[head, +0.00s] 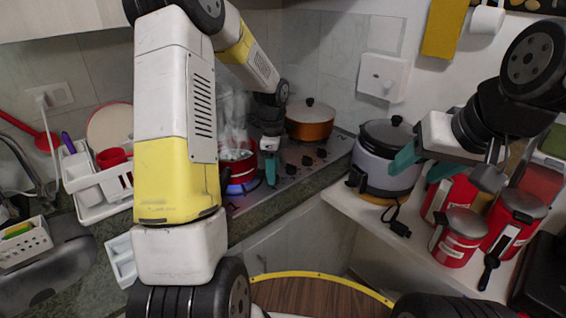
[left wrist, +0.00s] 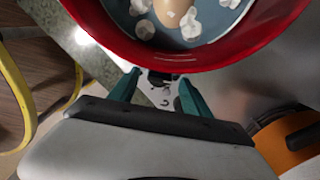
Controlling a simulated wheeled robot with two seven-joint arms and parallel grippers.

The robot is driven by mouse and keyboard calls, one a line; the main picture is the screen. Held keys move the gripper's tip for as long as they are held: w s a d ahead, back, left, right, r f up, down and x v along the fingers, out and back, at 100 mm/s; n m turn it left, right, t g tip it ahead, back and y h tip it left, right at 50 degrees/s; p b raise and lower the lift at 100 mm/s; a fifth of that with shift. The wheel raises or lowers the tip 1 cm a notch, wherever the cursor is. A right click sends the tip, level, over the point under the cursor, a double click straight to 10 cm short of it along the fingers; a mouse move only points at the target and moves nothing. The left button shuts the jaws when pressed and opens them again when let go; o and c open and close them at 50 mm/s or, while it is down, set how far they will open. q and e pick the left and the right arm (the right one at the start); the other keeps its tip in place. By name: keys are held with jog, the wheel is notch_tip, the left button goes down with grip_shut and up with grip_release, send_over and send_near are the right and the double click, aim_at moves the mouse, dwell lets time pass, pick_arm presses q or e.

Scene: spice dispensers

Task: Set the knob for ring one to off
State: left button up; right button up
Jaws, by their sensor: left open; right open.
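The stove (head: 285,183) has several dark knobs (head: 307,160) along its front right side. A red pot (head: 237,168) steams on a ring with a blue flame (head: 240,188) under it. I cannot tell which knob is ring one's. My left gripper (head: 270,175) is over the stove, just right of the red pot and left of the visible knobs. In the left wrist view its teal fingers (left wrist: 158,80) are apart, below the pot's rim, with a small, unclear dark-and-pale shape between them. My right gripper (head: 422,170) is open and empty, over the right counter.
An orange lidded pot (head: 310,120) stands at the back of the stove. A rice cooker (head: 387,160) and red canisters (head: 458,235) are on the right counter near my right gripper. A white dish rack (head: 95,185) is left. The red pot in the left wrist view (left wrist: 200,60) holds an egg and white pieces.

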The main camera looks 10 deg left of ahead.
pick_arm(q)
jog(key=shift+f, duration=0.55)
jog(key=shift+c, duration=0.5)
grip_shut()
jog(key=n, duration=0.3)
jog(key=shift+n, duration=1.9)
